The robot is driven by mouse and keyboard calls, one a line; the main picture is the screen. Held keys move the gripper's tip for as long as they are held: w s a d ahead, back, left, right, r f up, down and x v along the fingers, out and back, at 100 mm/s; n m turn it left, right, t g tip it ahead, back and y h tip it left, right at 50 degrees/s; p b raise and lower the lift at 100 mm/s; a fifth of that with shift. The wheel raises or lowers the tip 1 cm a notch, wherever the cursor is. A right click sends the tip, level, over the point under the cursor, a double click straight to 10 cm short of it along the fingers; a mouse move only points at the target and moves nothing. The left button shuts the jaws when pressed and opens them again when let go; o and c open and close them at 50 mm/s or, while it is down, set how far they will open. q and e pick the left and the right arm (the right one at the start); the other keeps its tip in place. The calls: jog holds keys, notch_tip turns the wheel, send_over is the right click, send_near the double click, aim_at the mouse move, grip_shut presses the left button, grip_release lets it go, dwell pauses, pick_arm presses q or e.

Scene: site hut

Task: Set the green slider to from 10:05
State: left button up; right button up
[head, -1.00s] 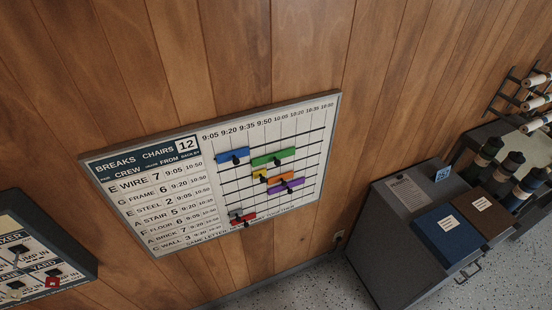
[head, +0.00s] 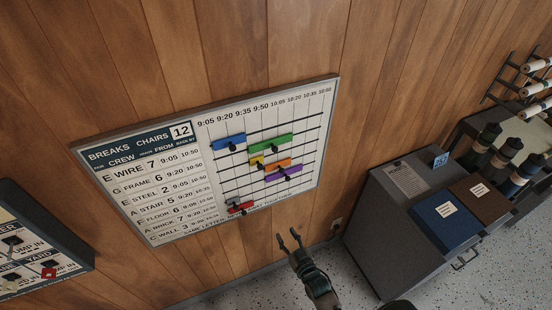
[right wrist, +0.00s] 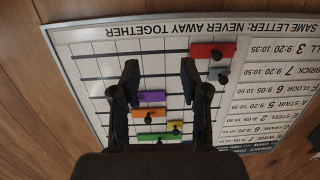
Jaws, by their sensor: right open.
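The green slider (head: 270,140) sits on the upper part of the wall board's (head: 148,233) grid, right of the blue slider (head: 228,143), with a dark knob below its middle. I cannot read exactly which time line it starts at. In the right wrist view, upside down, the green slider (right wrist: 152,138) is low between the finger bases, partly hidden by my gripper. My right gripper (head: 289,236) is open and empty, in front of and below the board's lower right edge; its fingertips also show in the right wrist view (right wrist: 160,68). My left gripper is not in view.
Yellow (head: 257,161), orange (head: 278,164) and purple (head: 284,174) sliders sit close below the green one. A red slider (head: 240,208) is near the board's bottom. A grey cabinet (head: 377,222) with binders stands at right. Another board (head: 40,232) is at lower left.

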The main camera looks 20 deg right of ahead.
aim_at(273, 147)
jog(key=s+d+r+t, duration=0.1)
jog(key=s+r+t, duration=0.15)
jog(key=r, duration=0.95)
jog(key=s+d+r+t, duration=0.1)
jog(key=r+t, duration=0.3)
jog(key=r, duration=0.9)
jog(key=f+p+x, duration=0.1)
jog(key=p+x, duration=0.2)
jog(key=x, duration=1.4)
jog(key=shift+w+a+g, duration=0.3)
jog(key=shift+w+g, duration=0.05)
jog(key=shift+w, duration=0.1)
jog(key=shift+f, duration=0.1)
grip_shut()
